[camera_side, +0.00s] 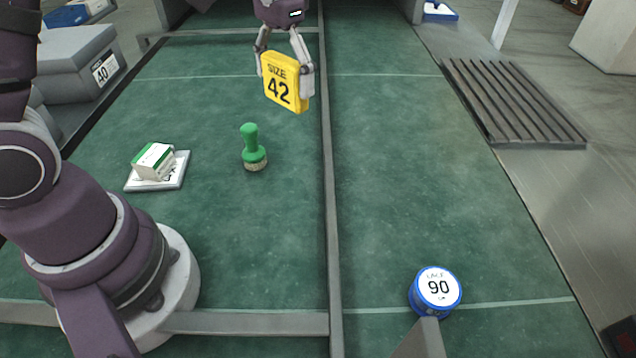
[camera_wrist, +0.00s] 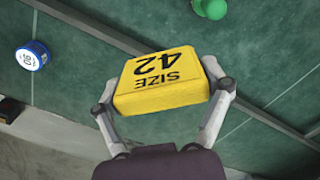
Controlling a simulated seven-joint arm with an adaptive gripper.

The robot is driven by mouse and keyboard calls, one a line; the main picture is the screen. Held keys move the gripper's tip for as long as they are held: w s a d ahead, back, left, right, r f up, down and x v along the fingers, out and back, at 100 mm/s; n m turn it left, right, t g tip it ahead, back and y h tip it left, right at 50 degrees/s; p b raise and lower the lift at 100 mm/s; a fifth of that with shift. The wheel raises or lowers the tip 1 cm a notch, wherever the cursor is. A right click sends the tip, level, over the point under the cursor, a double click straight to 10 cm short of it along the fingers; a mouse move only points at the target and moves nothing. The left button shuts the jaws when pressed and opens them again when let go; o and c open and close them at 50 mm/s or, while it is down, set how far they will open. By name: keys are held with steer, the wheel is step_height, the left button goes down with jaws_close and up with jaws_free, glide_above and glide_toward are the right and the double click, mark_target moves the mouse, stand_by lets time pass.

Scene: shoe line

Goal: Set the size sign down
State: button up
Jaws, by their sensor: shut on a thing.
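The yellow size sign (camera_side: 284,82), marked "SIZE 42", is in my gripper (camera_side: 286,72) at the top middle of the side view. The gripper is shut on it, one finger at each side edge, and holds it above the green surface (camera_side: 215,240), a little left of the grey divider strip (camera_side: 327,190). In the wrist view the sign (camera_wrist: 163,82) sits between the two fingertips of my gripper (camera_wrist: 165,97), its lettering upside down. How high it hangs is hard to tell.
A green-handled brush (camera_side: 251,147) stands below the sign. A green-and-white box (camera_side: 154,162) lies on a white pad (camera_side: 181,172) to its left. A blue lace tin (camera_side: 437,290) marked 90 sits near right. A slatted grate (camera_side: 512,103) lies far right. The surface right of the divider is mostly clear.

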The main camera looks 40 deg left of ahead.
steer(key=w+d+f+m, duration=0.4)
steer(key=w+d+m, duration=0.2)
steer(key=d+m, duration=0.15)
steer(key=shift+w+d+f+m, duration=0.1)
steer(key=shift+d+f+m, duration=0.95)
steer(key=shift+f, duration=0.75)
steer(key=shift+w+d+f+m, duration=0.15)
steer(key=shift+d+f+m, duration=0.95)
steer(key=shift+f, duration=0.65)
steer(key=shift+w+d+f+m, duration=0.1)
steer(key=shift+d+f+m, duration=0.95)
steer(key=shift+f, duration=0.75)
steer(key=shift+d+f, duration=0.15)
steer(key=shift+f, duration=0.45)
steer(key=o, duration=1.1)
steer(key=shift+o, duration=0.2)
